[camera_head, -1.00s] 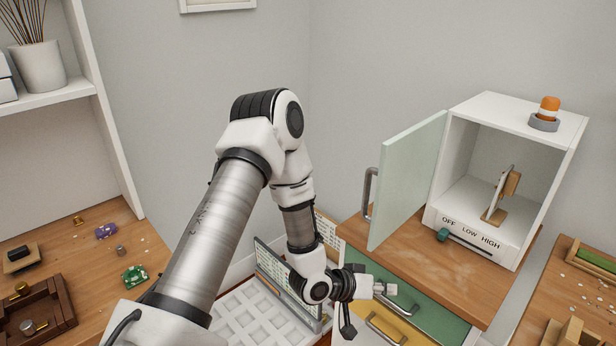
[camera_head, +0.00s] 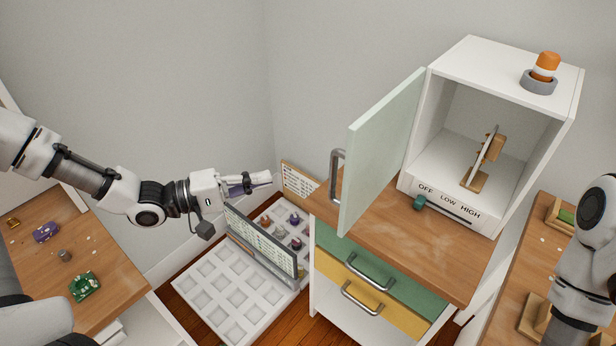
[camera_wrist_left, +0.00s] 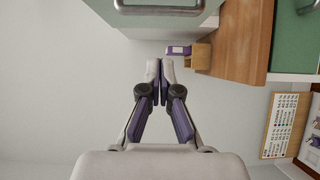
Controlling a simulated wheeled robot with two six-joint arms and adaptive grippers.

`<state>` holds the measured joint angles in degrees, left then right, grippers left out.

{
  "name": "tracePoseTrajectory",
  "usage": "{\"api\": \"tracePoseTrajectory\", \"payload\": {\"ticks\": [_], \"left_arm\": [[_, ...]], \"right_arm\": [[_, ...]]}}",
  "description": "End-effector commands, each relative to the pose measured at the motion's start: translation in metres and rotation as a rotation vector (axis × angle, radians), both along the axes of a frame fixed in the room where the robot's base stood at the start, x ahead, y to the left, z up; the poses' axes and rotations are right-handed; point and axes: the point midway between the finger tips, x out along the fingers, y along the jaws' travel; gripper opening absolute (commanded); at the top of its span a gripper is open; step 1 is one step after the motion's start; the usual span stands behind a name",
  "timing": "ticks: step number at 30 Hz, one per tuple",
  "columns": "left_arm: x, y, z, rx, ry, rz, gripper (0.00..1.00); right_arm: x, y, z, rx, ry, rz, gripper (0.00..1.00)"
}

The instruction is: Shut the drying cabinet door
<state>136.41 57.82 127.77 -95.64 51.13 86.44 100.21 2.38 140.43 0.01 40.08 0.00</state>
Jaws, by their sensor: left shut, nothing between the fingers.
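The drying cabinet (camera_head: 465,55) is a white box on a wooden-topped drawer unit. Its pale green door (camera_head: 383,150) stands wide open, swung out to the left, with a grey bar handle (camera_head: 336,178) on its outer face. My left gripper (camera_head: 268,179) is shut and empty, left of the door and apart from it. In the left wrist view the shut fingertips (camera_wrist_left: 160,68) point towards the door's lower edge, and the handle (camera_wrist_left: 160,8) shows at the top. My right arm shows at the right edge of the head view; its gripper is out of frame.
Inside the cabinet stands a small wooden stand (camera_head: 485,160) holding a flat piece. An orange-topped item (camera_head: 544,70) sits in a grey ring on the roof. A green slider knob (camera_head: 419,202) is on the front. A white compartment tray (camera_head: 215,300) lies below my left gripper.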

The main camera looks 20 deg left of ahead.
Motion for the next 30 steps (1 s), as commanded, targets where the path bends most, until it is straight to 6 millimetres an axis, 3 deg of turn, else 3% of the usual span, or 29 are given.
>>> {"api": "tracePoseTrajectory", "payload": {"ticks": [5,14,21,30], "left_arm": [[0.016,-0.023,-0.006,0.007,0.002,-0.005,0.0],[0.048,-0.063,-0.003,0.006,0.0,-0.005,0.0],[0.042,-0.096,-0.002,0.002,0.0,-0.001,0.0],[0.042,-0.1,-0.002,0.001,-0.002,0.002,0.0]], "right_arm": [[0.001,0.0,-0.014,0.0,-0.002,0.002,0.4],[0.001,0.0,-0.017,0.0,-0.002,0.001,0.4],[0.001,0.0,-0.013,0.0,-0.003,0.002,0.4],[0.001,0.0,-0.013,0.0,-0.003,0.002,0.4]]}}
